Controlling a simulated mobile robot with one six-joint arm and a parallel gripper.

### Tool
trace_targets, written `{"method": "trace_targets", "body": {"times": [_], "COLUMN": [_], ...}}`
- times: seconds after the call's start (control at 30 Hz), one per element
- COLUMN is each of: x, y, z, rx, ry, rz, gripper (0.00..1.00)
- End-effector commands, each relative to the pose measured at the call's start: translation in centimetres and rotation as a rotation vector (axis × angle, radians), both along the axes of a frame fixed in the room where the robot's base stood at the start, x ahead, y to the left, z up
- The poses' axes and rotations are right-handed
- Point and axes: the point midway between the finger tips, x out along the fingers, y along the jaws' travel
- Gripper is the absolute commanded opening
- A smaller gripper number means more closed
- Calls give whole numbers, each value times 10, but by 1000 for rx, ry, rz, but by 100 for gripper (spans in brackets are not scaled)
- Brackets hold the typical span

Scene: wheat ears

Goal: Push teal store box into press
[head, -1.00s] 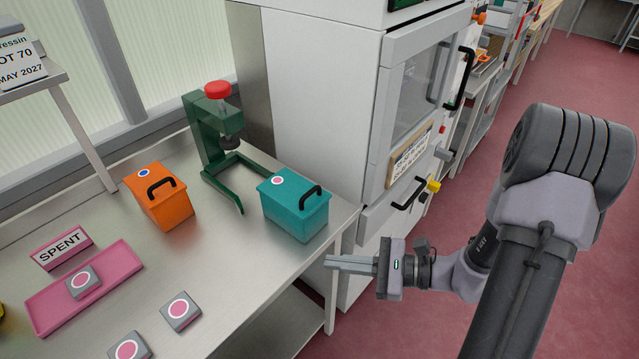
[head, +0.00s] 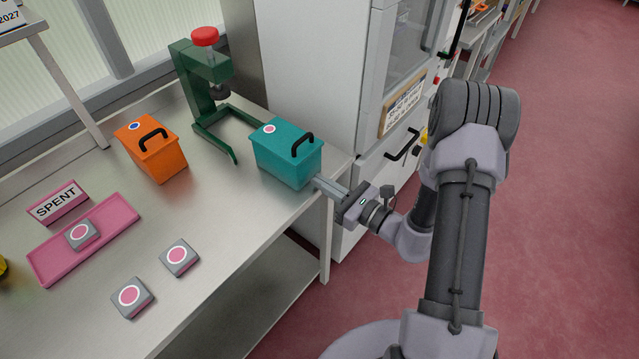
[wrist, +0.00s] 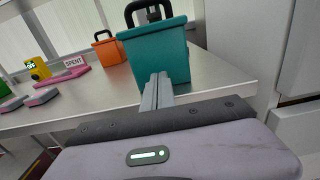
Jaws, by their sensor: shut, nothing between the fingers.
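The teal store box (head: 290,160) has a black handle and a pink dot on its lid. It stands upright on the metal bench near its right end, just right of the press's open front. The green press (head: 203,95) has a red knob and two base arms reaching toward the box. My gripper (head: 318,184) is shut and empty, low at the box's right side, its tips at or very near the wall. In the wrist view, the fingertips (wrist: 158,80) overlap the lower face of the teal box (wrist: 155,52); contact cannot be told for certain.
An orange box (head: 152,150) stands left of the press. A pink SPENT tray (head: 100,250) and grey blocks with pink dots (head: 180,257) lie on the bench's left part. A white cabinet (head: 310,70) stands close behind the bench's right end.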

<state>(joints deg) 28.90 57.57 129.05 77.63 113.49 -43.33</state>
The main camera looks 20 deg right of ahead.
Motion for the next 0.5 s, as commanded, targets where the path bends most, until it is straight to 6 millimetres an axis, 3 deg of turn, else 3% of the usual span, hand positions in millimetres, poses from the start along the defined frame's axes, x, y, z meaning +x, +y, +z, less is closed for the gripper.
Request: {"method": "trace_targets", "body": {"times": [0.5], "x": [12], "y": [9], "z": [1], "rx": [-1], "ry": [-1], "rz": [1], "gripper": [0]}}
